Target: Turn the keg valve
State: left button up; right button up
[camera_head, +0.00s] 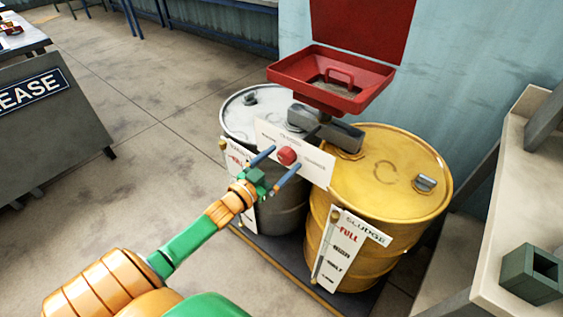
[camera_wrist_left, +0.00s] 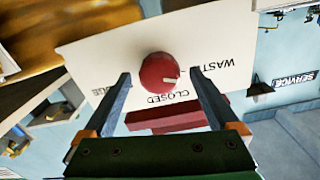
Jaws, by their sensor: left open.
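The keg valve is a round red knob (camera_head: 288,156) on a white label plate (camera_head: 316,163) in front of the two drums. In the left wrist view the knob (camera_wrist_left: 160,73) has a white mark at its lower right, near the word CLOSED; WASTE is partly readable to the right. My left gripper (camera_head: 275,168) is open, with its two blue-grey fingers apart and pointing at the plate. In the wrist view the knob sits between and beyond the fingertips (camera_wrist_left: 160,80), not visibly touched. My right gripper is not in view.
A grey drum (camera_head: 235,119) stands left of a yellow drum (camera_head: 395,175) with a SLUDGE gauge (camera_head: 346,245). A red funnel tray (camera_head: 330,78) sits above them. A pale shelf (camera_head: 510,190) is at right.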

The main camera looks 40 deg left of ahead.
pick_arm(q)
jog(key=c, duration=1.4)
jog(key=shift+m, duration=0.4)
jog(key=m+p, duration=0.1)
jog(key=m, duration=0.1)
jog(key=shift+m, duration=0.4)
jog(key=m, duration=0.3)
jog(key=shift+m, duration=0.4)
jog(key=m, duration=0.6)
jog(key=shift+f, duration=0.15)
jog(key=shift+m, duration=0.3)
